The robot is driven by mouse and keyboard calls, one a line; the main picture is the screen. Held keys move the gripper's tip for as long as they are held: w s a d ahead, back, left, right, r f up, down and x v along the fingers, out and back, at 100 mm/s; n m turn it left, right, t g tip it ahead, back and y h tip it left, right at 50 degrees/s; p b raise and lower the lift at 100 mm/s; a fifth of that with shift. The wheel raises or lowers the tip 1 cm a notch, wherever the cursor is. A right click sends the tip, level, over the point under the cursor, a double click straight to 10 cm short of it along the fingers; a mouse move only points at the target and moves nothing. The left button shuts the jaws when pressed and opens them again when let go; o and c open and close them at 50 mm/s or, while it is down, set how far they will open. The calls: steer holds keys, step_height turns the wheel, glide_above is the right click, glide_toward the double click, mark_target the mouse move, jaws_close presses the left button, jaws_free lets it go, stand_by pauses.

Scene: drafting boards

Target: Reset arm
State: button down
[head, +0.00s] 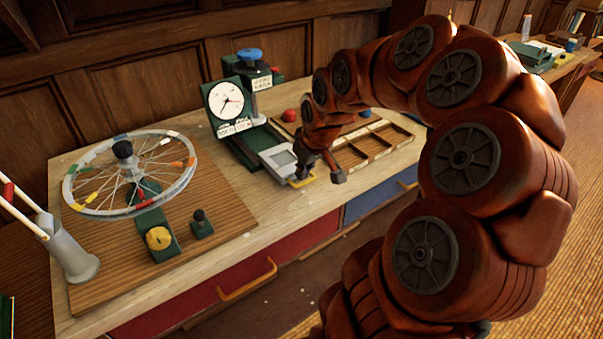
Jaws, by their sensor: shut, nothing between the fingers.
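My arm, red-brown with dark round joints, arches from the lower right over the right part of the bench in the head view. My gripper (318,172) is at its far end, shut and with nothing seen in it. I cannot tell whether the gripper touches either one. Part of the tray is hidden behind my arm.
A spoked wheel (84,196) on a stand fills the bench's left side, by a yellow knob (158,238). A grey holder (70,250) with rods is at far left. Drawers with handles (248,281) line the front.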

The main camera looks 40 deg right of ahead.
steer(key=p+v, duration=0.1)
steer(key=v, duration=0.7)
steer(key=shift+s+r, duration=0.2)
steer(key=shift+r, duration=0.15)
